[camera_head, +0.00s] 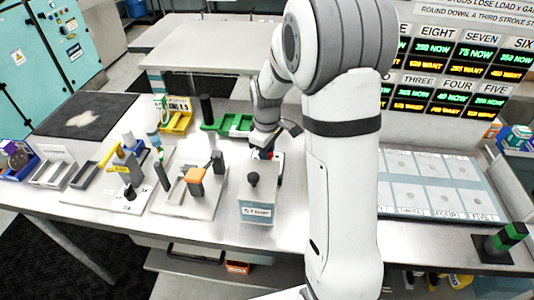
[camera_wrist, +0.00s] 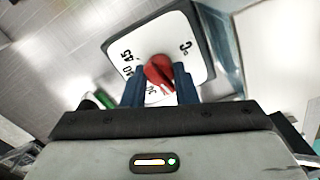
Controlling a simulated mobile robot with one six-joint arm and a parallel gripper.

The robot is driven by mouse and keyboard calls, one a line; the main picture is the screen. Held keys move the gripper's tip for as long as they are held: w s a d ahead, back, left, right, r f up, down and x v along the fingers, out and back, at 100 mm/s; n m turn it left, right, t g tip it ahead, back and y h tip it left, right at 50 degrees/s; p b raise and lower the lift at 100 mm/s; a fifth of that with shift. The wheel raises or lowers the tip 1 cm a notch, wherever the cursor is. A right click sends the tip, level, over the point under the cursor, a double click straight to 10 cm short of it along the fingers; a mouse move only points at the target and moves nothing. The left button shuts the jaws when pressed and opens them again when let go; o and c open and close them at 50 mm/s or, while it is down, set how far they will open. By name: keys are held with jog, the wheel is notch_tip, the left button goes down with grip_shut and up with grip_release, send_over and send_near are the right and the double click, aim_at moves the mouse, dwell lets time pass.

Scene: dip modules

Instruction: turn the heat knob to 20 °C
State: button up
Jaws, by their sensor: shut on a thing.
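The heat knob (camera_wrist: 159,71) is red and sits on a white dial plate (camera_wrist: 196,58) with black numbers and a °C mark. I cannot tell which number the knob points to. In the head view my gripper (camera_head: 264,150) is over the dial unit behind the grey box, and my arm hides part of it.
A grey box labelled "STAMP" (camera_head: 256,210) with a black knob stands just in front of the dial. A board with an orange-topped lever (camera_head: 194,181) is to the left. Green trays (camera_head: 229,124) lie behind. A panel of plates (camera_head: 440,190) is to the right.

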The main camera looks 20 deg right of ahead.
dwell(0.3)
jog(key=o, duration=1)
notch_tip(320, 180, up, 8)
jog(key=shift+f+b, duration=0.25)
jog(key=shift+b, duration=0.15)
jog(key=shift+r, duration=0.2)
jog(key=shift+s+r, duration=0.15)
jog(key=shift+s, duration=0.05)
jog(key=s+r+m, duration=0.1)
jog(key=s, duration=0.2)
jog(key=s+r+m+t, duration=0.1)
jog(key=s+r+m, duration=0.1)
jog(key=s, duration=0.2)
jog(key=s+r+m, duration=0.1)
jog(key=s+r, duration=0.1)
jog(key=s, duration=0.2)
jog(key=shift+s+a+r+t, duration=0.1)
jog(key=shift+s+a+t, duration=0.1)
jog(key=shift+t, duration=0.1)
jog(key=s+m+t, duration=0.1)
jog(key=s+m, duration=0.4)
jog(key=s, duration=0.5)
jog(key=shift+f, duration=0.2)
